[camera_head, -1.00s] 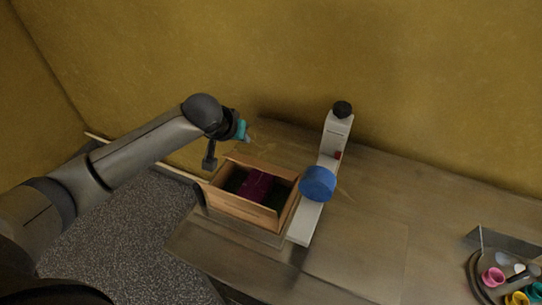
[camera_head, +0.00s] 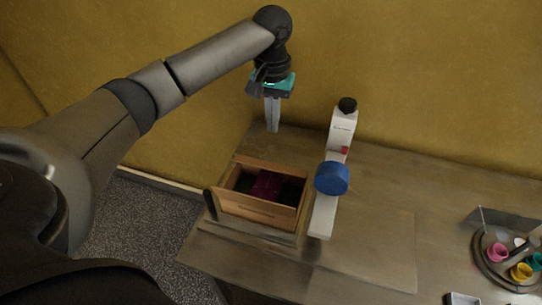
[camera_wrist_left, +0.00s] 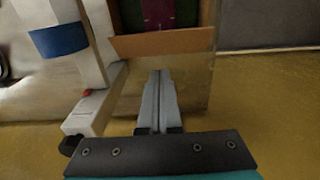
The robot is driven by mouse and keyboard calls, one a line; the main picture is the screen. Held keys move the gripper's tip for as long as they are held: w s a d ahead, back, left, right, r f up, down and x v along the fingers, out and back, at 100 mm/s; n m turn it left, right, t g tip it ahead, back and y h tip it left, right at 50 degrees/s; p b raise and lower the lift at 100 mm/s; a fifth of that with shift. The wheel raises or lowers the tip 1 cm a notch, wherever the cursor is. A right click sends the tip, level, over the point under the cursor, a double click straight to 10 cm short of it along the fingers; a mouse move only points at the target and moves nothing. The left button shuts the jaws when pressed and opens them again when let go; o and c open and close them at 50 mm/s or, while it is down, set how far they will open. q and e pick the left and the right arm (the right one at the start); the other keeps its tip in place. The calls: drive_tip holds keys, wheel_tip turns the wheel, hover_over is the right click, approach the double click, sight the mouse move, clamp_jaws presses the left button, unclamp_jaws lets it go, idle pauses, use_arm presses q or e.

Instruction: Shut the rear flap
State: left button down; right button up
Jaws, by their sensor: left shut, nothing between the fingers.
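An open cardboard box (camera_head: 256,214) stands on the table with a dark magenta item (camera_head: 267,186) inside. Its rear flap (camera_head: 272,166) stands open along the far rim. In the left wrist view the rear flap (camera_wrist_left: 163,43) is a brown strip just ahead of the fingertips. My left gripper (camera_head: 272,129) points down behind the box, above and beyond the rear flap. In the left wrist view its fingers (camera_wrist_left: 158,75) are together and empty. I cannot tell whether they touch the flap, but a gap seems to show. My right gripper is not in view.
A white stand with a black knob (camera_head: 347,105) and a blue round part (camera_head: 332,178) is close to the box's right side. A tray with coloured cups (camera_head: 497,253) is at the far right. The yellow wall is behind the table. The table's middle right is clear.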

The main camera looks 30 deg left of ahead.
use_arm(q)
hover_over(270, 167)
drive_tip(key=w, duration=0.2)
drive_tip(key=f, duration=0.6)
drive_tip(key=shift+a, duration=0.25)
drive_tip(key=f, duration=0.1)
drive_tip(key=s+f, duration=0.1)
drive_tip(key=f, duration=0.1)
drive_tip(key=shift+s+d+p, duration=0.15)
drive_tip(key=shift+s+p, duration=0.15)
drive_tip(key=shift+p, duration=0.1)
drive_tip(key=shift+s+d+f, duration=0.1)
drive_tip(key=shift+s+f, duration=0.15)
drive_tip(key=shift+f, duration=0.15)
